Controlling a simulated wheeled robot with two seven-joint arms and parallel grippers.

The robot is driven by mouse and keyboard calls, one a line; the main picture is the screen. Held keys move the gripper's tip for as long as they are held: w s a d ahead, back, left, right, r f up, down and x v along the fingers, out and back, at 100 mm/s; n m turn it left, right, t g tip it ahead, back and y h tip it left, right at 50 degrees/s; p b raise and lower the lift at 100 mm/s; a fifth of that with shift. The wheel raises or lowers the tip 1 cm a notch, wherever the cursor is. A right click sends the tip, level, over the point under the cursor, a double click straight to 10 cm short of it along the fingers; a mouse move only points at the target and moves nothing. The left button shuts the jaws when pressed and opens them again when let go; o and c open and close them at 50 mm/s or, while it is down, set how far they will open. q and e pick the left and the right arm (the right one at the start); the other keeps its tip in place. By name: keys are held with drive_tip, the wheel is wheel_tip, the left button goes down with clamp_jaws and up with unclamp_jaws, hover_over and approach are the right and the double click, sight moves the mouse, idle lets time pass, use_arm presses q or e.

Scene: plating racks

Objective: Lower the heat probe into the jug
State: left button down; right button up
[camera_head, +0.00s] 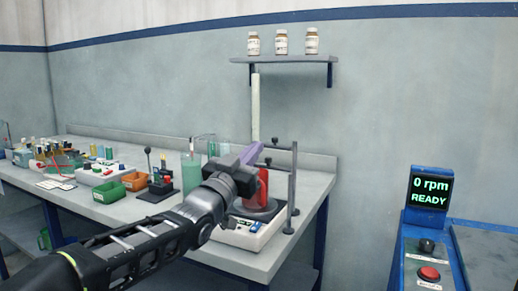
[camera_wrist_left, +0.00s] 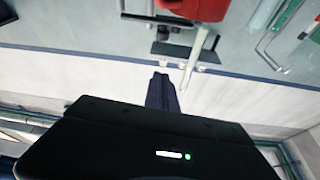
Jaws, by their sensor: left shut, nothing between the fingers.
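My left gripper (camera_head: 250,154) is at the right end of the bench, in front of a red upright vessel (camera_head: 263,188), and partly hides it. The vessel stands on a white hotplate-like device (camera_head: 247,232). In the left wrist view the gripper's dark fingers (camera_wrist_left: 161,90) are together with nothing between them, and the red vessel (camera_wrist_left: 195,8) is at the top edge. A tall glass with green liquid (camera_head: 191,172) stands left of the gripper. I cannot make out the heat probe for certain, nor which vessel is the jug. My right gripper is in neither view.
A stand with grey upright rods (camera_head: 292,185) is right of the vessel. A pale vertical post (camera_head: 255,108) rises behind, below a wall shelf (camera_head: 285,59) with 3 bottles. Green (camera_head: 109,192) and orange (camera_head: 135,182) bins lie left. A blue console (camera_head: 430,235) reads "0 rpm READY".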

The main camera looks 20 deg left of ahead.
use_arm(q)
drive_tip(key=v, duration=0.6)
drive_tip(key=shift+d, duration=0.15)
drive_tip(key=shift+f, duration=0.1)
